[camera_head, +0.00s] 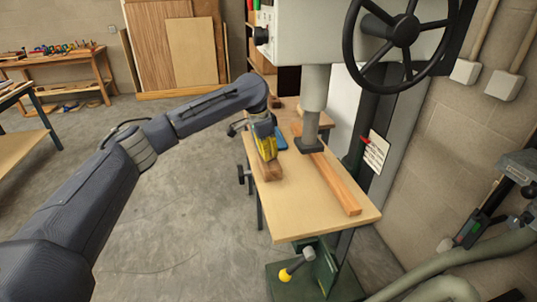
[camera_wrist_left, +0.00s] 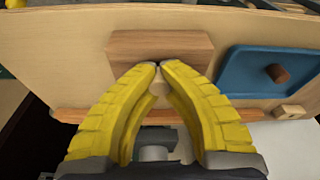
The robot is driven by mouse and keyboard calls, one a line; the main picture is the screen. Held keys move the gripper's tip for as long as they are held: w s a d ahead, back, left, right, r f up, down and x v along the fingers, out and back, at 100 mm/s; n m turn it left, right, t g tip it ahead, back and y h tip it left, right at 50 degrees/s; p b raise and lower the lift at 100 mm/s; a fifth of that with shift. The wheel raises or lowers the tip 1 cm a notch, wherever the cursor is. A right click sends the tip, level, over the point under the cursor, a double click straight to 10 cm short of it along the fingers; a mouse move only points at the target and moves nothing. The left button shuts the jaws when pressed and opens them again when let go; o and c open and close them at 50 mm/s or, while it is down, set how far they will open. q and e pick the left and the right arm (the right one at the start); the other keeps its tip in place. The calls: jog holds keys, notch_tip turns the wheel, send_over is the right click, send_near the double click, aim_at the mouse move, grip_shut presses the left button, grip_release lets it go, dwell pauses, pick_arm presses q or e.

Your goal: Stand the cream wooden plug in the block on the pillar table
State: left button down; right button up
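The pillar table (camera_head: 305,220) is a pale wooden top under the drill column. A brown wooden block (camera_head: 268,172) lies on it near the left edge; it also shows in the left wrist view (camera_wrist_left: 150,44). My left gripper (camera_head: 266,155) is over the block, its yellow fingers pointing down. In the left wrist view its fingertips (camera_wrist_left: 158,67) nearly meet, in front of the block. The round cream end of the plug (camera_wrist_left: 159,88) shows between the fingers, which are shut on it. Its lower end and any hole in the block are hidden. My right gripper is not in view.
A blue tray (camera_wrist_left: 255,72) with a brown peg (camera_wrist_left: 277,73) lies beside the block. A small pale wooden piece (camera_wrist_left: 288,112) is near it. A long wooden strip (camera_head: 337,182) runs along the table, and the drill spindle (camera_head: 313,100) hangs close to my gripper. The table's front is clear.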

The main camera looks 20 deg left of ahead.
pick_arm(q)
jog(key=shift+f, duration=0.4)
dwell(1.4)
jog(key=c, duration=1)
grip_release()
jog(key=shift+c, duration=0.2)
jog(key=shift+w+d+v, duration=0.15)
jog(key=shift+d+v, duration=0.05)
jog(key=shift+v, duration=0.95)
jog(key=shift+w+d+v, duration=0.15)
jog(key=shift+d+v, duration=0.05)
jog(key=shift+v, duration=0.95)
jog(key=shift+w+d+v, duration=0.1)
jog(key=shift+d+v, duration=0.1)
jog(key=shift+v, duration=0.9)
jog(key=shift+r, duration=0.35)
jog(key=shift+f, duration=0.1)
